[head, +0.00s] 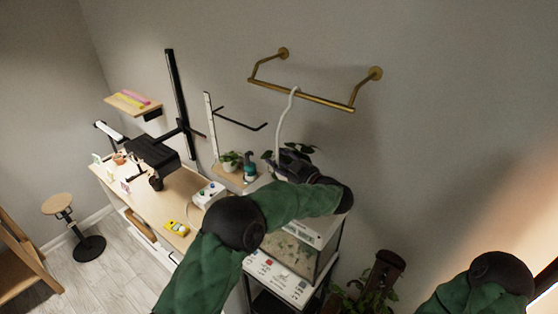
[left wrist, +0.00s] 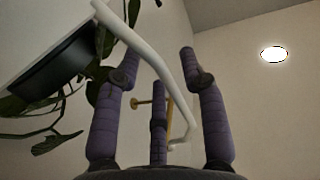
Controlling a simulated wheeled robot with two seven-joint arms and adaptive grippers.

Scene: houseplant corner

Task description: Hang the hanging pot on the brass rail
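The brass rail (head: 310,97) is fixed to the wall by two end brackets. The hanging pot has a long white hanger (head: 281,120) whose hooked top meets the rail left of its middle; the head view cannot settle whether the rail bears its weight. Dark leaves (head: 303,147) show below, and the pot's body is mostly hidden by my gripper. In the left wrist view the dark pot (left wrist: 50,78) hangs at the left, and the white hanger (left wrist: 160,62) crosses between the spread fingers. My left gripper (head: 290,163) is open beside the pot. My right gripper is out of view.
A glass tank (head: 297,254) on a stand is below my left arm. A wooden bench (head: 180,205) with small plants and tools runs along the wall at left. A leafy plant (head: 365,298) stands at lower right. The wall around the rail is clear.

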